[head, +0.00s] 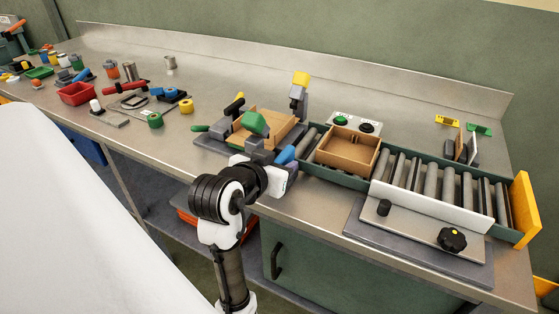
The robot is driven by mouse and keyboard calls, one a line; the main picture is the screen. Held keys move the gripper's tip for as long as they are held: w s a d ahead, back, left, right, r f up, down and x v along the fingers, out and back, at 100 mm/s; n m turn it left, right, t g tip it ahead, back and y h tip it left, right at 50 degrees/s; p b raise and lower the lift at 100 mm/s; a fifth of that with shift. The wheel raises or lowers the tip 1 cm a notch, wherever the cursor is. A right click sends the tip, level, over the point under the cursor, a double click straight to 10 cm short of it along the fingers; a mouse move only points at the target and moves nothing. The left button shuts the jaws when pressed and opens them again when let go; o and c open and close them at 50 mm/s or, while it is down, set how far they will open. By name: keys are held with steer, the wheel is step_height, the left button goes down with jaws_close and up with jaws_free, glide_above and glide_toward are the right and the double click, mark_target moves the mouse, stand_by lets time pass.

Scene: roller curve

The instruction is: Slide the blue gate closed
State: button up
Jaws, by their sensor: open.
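A small blue part (285,155), which looks like the blue gate, shows at the left end of the roller conveyor, just beyond my gripper. Most of it is hidden, so I cannot tell how far it stands open. My gripper (277,168) is in front of the blue part, at the near side of the bench. It is open, and I see nothing held in it. Its fingertips are largely hidden by my wrist, so I cannot tell whether they touch the blue part.
A wooden tray (348,150) sits on the rollers (424,181), right of my gripper. A white guide plate (430,207) with black knobs lines the conveyor's near side. A yellow stop (525,207) stands at its right end. A green-handled clamp (254,123) rises behind my wrist.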

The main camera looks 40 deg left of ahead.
mark_target(284, 154)
steer(key=shift+w+a+f, duration=0.1)
steer(key=shift+w+f, duration=0.1)
steer(key=shift+w, duration=0.2)
steer(key=shift+c, duration=0.3)
jaws_close()
steer(key=shift+w+a+r, duration=0.1)
steer(key=shift+w+a, duration=0.15)
steer(key=shift+w, duration=0.8)
steer(key=shift+w+a, duration=0.25)
steer(key=shift+w, duration=0.8)
steer(key=shift+c, duration=2)
jaws_free()
steer(key=o, duration=0.5)
steer(key=shift+w, duration=0.1)
steer(key=shift+c, duration=0.2)
